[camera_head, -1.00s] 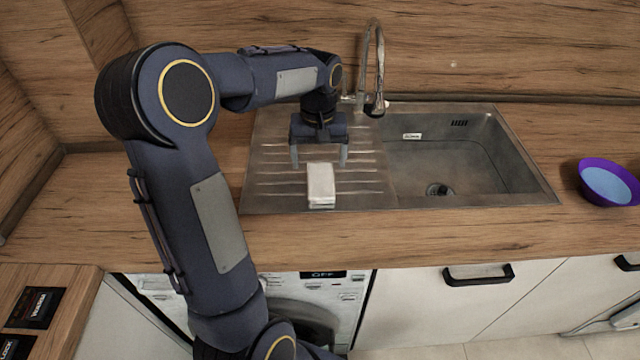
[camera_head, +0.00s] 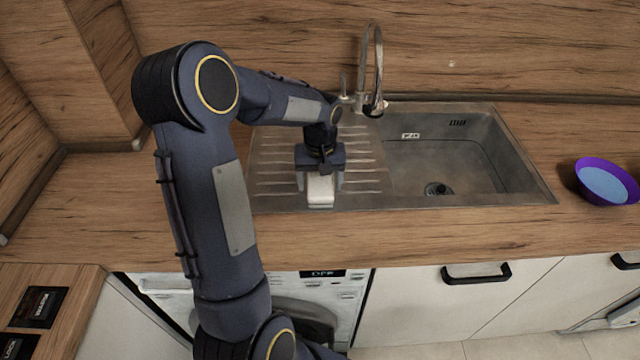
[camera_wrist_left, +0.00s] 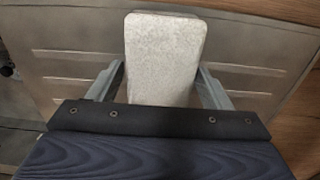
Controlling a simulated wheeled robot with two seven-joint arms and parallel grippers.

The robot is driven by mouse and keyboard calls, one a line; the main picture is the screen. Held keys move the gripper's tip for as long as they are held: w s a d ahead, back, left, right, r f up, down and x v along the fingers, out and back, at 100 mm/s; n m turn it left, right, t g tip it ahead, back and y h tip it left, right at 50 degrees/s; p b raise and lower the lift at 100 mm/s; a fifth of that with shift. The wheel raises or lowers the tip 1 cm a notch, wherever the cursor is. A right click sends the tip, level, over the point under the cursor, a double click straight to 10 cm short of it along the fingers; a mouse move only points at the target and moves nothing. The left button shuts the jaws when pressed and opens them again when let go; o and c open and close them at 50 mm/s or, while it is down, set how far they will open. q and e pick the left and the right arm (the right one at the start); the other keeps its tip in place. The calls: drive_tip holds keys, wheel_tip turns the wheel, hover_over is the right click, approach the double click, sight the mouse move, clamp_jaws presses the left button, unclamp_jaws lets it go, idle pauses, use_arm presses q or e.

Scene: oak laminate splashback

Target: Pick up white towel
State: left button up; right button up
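The white towel (camera_head: 320,190) is a small folded block lying on the ribbed drainboard of the sink, near its front edge. My left gripper (camera_head: 320,182) is over the towel, with one finger on each side of it. In the left wrist view the towel (camera_wrist_left: 163,58) sits between the two fingers (camera_wrist_left: 160,85), with a narrow gap visible on both sides, so the gripper is open around it. The gripper body hides the towel's rear part in the head view. My right gripper is in neither view.
The steel sink (camera_head: 533,185) has its basin right of the drainboard, with a curved tap (camera_head: 371,65) behind. A purple bowl (camera_head: 607,182) with a light blue inside stands on the wooden counter (camera_head: 440,231) at right. The counter left of the sink is clear.

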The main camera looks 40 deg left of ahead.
sight(322, 180)
use_arm(q)
drive_tip(key=c, duration=0.9)
drive_tip(key=shift+c, duration=0.2)
drive_tip(key=shift+r, duration=0.15)
drive_tip(key=shift+r, duration=0.2)
drive_tip(key=r, duration=0.3)
drive_tip(key=shift+d+r, duration=0.15)
drive_tip(key=shift+d, duration=0.15)
drive_tip(key=d+r, duration=0.1)
drive_tip(key=r, duration=0.1)
drive_tip(key=s+d+r, duration=0.1)
drive_tip(key=d, duration=0.1)
drive_tip(key=s+d+r+b, duration=0.1)
drive_tip(key=r, duration=0.1)
drive_tip(key=shift+s+d+r, duration=0.2)
drive_tip(key=shift+s+r, duration=0.05)
drive_tip(key=shift+r, duration=0.05)
drive_tip(key=s+d+r+b, duration=0.1)
drive_tip(key=s+d+r, duration=0.2)
drive_tip(key=d, duration=0.4)
drive_tip(key=shift+s+d+r, duration=0.25)
drive_tip(key=shift+s, duration=0.25)
